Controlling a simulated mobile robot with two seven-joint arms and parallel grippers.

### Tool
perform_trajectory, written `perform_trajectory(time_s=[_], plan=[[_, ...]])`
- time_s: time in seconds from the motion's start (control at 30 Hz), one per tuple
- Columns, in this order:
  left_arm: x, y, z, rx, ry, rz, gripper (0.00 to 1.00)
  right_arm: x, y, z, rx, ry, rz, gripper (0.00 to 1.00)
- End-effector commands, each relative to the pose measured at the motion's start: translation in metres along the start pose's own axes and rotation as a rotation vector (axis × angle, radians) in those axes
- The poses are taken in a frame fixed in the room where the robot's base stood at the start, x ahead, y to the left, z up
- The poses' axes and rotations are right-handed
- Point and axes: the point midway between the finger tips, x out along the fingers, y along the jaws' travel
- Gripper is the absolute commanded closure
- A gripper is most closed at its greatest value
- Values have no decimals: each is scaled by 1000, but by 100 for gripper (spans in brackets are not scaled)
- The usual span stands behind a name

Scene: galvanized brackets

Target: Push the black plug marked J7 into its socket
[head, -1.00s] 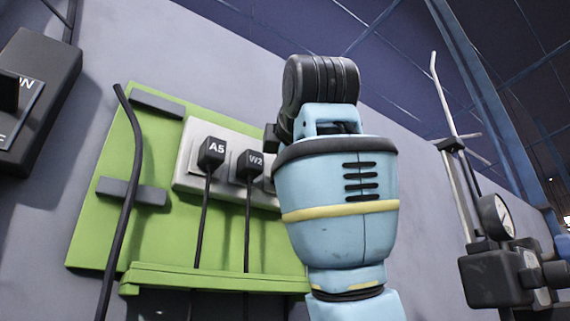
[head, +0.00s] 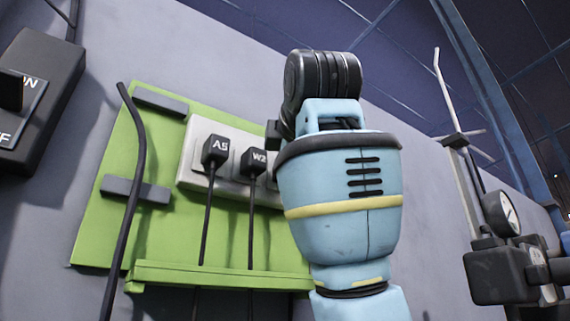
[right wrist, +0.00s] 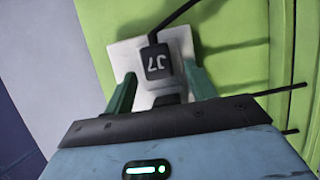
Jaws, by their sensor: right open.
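The black plug marked J7 (right wrist: 158,64) shows in the right wrist view, its label upside down and its cord running up to the right. It stands in front of the white socket strip (right wrist: 122,62); how far it sits in its socket I cannot tell. My right gripper (right wrist: 160,72) is open, its two teal fingers on either side of the plug, with gaps visible. In the head view my right arm hides J7 and the gripper's fingers. The socket strip (head: 188,160) there holds the black plugs A5 (head: 215,150) and W2 (head: 253,162). My left gripper is not in view.
The strip is on a green panel (head: 110,225) with a ledge (head: 220,277) below. A black cable (head: 138,160) hangs in front at left. A black switch box (head: 40,100) is at far left, and a gauge (head: 501,213) on a dark fitting at right.

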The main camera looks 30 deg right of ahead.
Motion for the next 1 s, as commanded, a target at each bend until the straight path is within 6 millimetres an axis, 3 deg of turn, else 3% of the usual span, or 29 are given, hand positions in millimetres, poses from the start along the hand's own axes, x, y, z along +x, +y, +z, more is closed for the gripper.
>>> perform_trajectory(time_s=[0.4,1.0], plan=[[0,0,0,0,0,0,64,-62,1,0,0,1,4,44],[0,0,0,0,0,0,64,-70,0,0,0,1,2,44]])
